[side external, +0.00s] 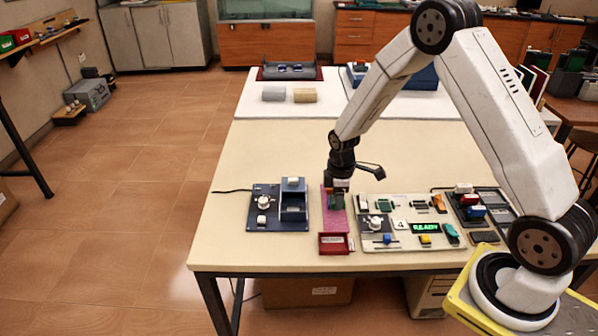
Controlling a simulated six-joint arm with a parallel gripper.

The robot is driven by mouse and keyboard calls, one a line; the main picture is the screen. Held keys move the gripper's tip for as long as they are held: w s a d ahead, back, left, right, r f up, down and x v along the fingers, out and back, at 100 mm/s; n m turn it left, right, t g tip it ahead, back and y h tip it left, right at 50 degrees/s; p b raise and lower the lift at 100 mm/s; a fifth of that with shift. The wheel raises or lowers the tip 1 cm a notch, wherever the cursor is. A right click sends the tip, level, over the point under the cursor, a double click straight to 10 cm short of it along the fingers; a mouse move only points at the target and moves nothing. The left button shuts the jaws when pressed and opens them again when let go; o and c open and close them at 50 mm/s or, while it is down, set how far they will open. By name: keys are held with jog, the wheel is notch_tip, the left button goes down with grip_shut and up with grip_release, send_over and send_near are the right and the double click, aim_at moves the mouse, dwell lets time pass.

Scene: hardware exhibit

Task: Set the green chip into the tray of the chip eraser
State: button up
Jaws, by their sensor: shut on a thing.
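My gripper (337,187) points down over the pink mat (327,225) near the front of the table. It is shut on the green chip (335,201), a small dark green piece at its fingertips. Whether the chip touches the mat is too small to tell. What looks like the chip eraser is a blue unit (262,224) to the left of my gripper. It has a white knob and a box-like part (293,207) with an open recess on its right side. The inside of the recess is hard to make out.
A red tray (334,243) sits at the mat's front end. Right of the mat is a pale panel (384,243) with a green lit display, a knob and several small coloured parts. Farther right is a dark holder (467,207) with coloured blocks.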

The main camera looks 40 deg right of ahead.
jog(key=shift+w+a, duration=0.2)
jog(key=shift+w, duration=0.45)
jog(key=w+a+r, duration=0.1)
jog(key=w+a, duration=0.4)
jog(key=w, duration=0.5)
jog(key=shift+r, duration=0.15)
jog(key=shift+w+f, duration=0.1)
jog(key=shift+f, duration=0.15)
jog(key=shift+f, duration=2.85)
jog(key=shift+f, duration=0.65)
jog(key=o, duration=1.1)
jog(key=shift+o, duration=0.5)
notch_tip(320, 180, up, 8)
jog(key=shift+f, duration=0.25)
